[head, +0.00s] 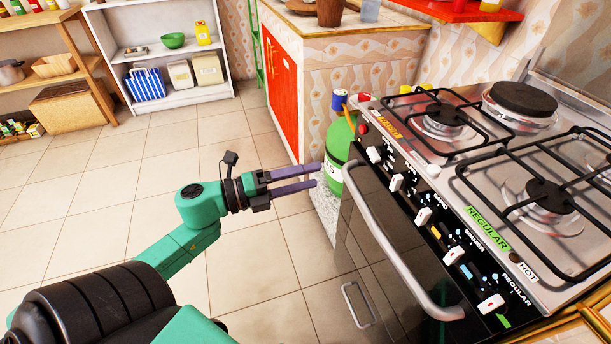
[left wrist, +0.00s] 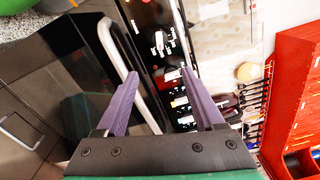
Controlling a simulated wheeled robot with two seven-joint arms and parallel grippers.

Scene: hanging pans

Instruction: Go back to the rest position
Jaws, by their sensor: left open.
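My left gripper (head: 316,176) reaches in from the left in the head view, in front of the stove's left side. Its two purple fingers are apart with nothing between them. In the left wrist view the same gripper (left wrist: 145,72) is open and empty. The oven door handle (left wrist: 124,45) and the black knob panel (left wrist: 158,45) show beyond the fingers. In the head view the fingertips overlap the edge of a green gas bottle (head: 340,150); I cannot tell whether they touch. My right gripper is in neither view. No hanging pan shows clearly.
The stove (head: 480,165) with its protruding oven handle (head: 400,255) fills the right side. A red-doored counter (head: 283,85) stands behind the gas bottle. White shelves (head: 165,60) and wooden shelves (head: 50,65) stand at the back left. The tiled floor (head: 110,190) at left is clear.

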